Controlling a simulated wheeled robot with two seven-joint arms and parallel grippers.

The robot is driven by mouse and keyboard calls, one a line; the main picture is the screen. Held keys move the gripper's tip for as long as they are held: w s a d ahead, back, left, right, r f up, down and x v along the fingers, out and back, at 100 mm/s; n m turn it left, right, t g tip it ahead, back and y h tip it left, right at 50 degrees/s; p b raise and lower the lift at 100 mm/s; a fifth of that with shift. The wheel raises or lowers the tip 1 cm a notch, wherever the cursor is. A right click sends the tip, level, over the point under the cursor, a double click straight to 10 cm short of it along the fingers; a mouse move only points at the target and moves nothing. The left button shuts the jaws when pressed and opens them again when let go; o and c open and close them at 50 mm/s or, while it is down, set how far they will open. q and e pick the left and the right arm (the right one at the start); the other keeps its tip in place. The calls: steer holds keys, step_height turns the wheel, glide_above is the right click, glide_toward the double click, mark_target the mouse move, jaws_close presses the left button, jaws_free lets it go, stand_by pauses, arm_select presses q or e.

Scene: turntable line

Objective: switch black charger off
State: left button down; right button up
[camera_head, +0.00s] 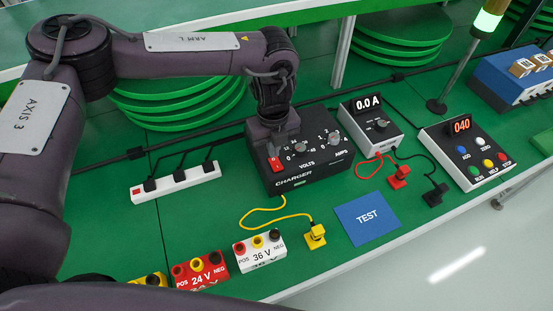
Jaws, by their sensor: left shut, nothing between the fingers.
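The black charger (314,163) stands on the green bench in the middle of the view, with two dials for volts and amps on its top. A red switch (275,164) with a white mark is at its left front. My left gripper (273,152) points down at the charger's left side, shut and empty, right by the switch. I cannot tell whether its fingertips touch the switch. The gripper hides part of the charger's left top. My right gripper is out of view.
A white power strip (176,183) lies left. A yellow lead with a plug (315,237) and a white 36 V block (260,251) are in front. A blue TEST pad (367,219), an ammeter (371,125) and a button box (467,152) are right.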

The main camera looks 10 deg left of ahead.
mark_target(274, 160)
arm_select(q)
step_height(274, 160, up, 5)
steer(key=p, duration=0.3)
steer(key=shift+r+p, duration=0.15)
steer(key=shift+p, duration=0.15)
stand_by(0.4)
